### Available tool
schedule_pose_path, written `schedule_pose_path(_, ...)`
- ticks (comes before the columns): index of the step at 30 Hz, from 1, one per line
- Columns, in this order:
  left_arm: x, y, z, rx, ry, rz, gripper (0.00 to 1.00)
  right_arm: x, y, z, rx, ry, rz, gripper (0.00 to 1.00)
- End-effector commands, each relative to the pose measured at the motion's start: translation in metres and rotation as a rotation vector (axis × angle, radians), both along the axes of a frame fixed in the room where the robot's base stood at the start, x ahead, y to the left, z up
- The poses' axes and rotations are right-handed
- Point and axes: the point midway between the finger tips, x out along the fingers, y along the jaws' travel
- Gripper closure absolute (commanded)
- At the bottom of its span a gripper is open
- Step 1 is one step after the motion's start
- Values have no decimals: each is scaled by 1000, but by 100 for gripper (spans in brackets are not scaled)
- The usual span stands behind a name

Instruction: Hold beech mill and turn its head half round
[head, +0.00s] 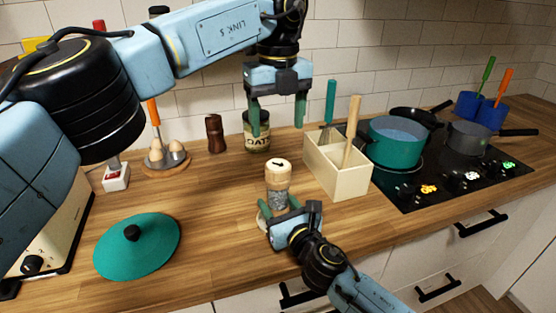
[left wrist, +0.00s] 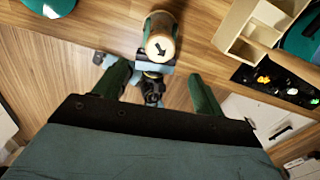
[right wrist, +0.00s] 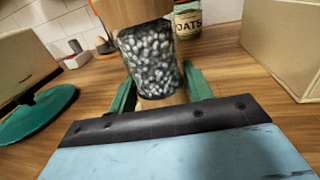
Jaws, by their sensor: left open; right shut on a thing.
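The beech mill (head: 277,183) stands upright on the wooden counter, with a pale wooden head, a dark arrow on top and a clear body full of grey-white grains. My right gripper (head: 279,215) is shut on its lower body; in the right wrist view the fingers (right wrist: 160,92) flank the grain-filled body (right wrist: 148,58). My left gripper (head: 278,112) is open and empty, above and behind the mill, fingers pointing down. In the left wrist view the mill's head (left wrist: 160,46) with its arrow lies just beyond and between the open fingers (left wrist: 158,80), not touched by them.
A cream utensil box (head: 338,172) stands right of the mill, near the hob (head: 430,185) with a teal pot (head: 395,142). Behind are an oats jar (head: 256,135) and a dark brown mill (head: 215,134). A teal lid (head: 137,248) lies left. Counter between lid and mill is clear.

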Motion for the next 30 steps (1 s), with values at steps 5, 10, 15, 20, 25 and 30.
schedule_pose_path(5, 0, 0, -40, -1, 4, -2, 30, 0, 0, -1, 0, 1, -1, 87)
schedule_pose_path(10, -1, 0, -71, 0, 4, -2, 30, 0, 0, 0, 0, 1, -1, 87)
schedule_pose_path(15, 0, 0, -89, -1, 3, -2, 30, 0, 0, -1, 0, 1, -1, 87)
schedule_pose_path(20, 0, 0, -96, -2, 2, -3, 30, 0, 0, 0, 0, 1, -1, 87)
schedule_pose_path(25, 0, 0, -96, -2, 2, -3, 30, 0, 0, 0, 0, 1, -1, 87)
schedule_pose_path(30, 0, 0, -96, -2, 2, -3, 44, 0, 0, 0, 0, 1, -1, 87)
